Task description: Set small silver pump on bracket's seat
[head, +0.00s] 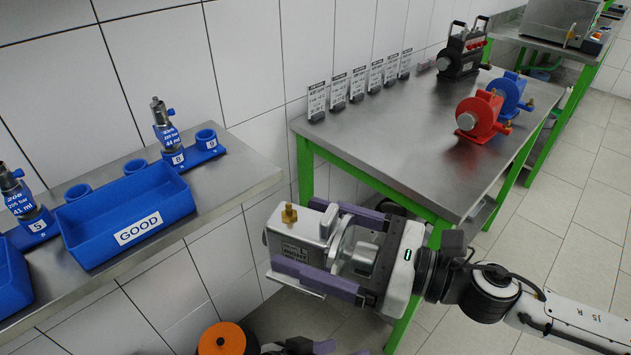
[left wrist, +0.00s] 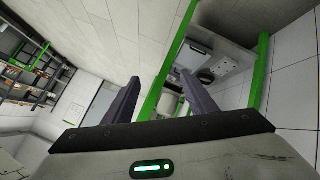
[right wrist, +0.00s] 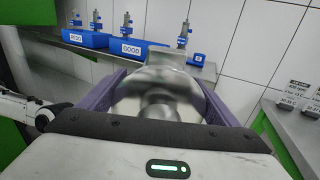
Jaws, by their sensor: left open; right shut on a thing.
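A silver pump (head: 283,250) with a brass fitting on top is held between the purple fingers of my right gripper (head: 293,233), in the air in front of the wall between the two benches. Its round metal back (right wrist: 155,88) fills the space between the fingers in the right wrist view. Blue brackets stand on the steel shelf at the left: one marked 8 (head: 204,150) holds a small upright silver pump (head: 160,116) beside an empty round seat (head: 206,136). Which bracket is meant, I cannot tell. My left gripper (left wrist: 160,85) is open and empty in the left wrist view.
A blue GOOD bin (head: 130,212) sits on the shelf (head: 240,172), left of bracket 8. A green-framed table (head: 390,130) at the right carries a red pump (head: 480,115), a blue pump (head: 512,92), a black unit (head: 460,52) and several label cards (head: 337,91).

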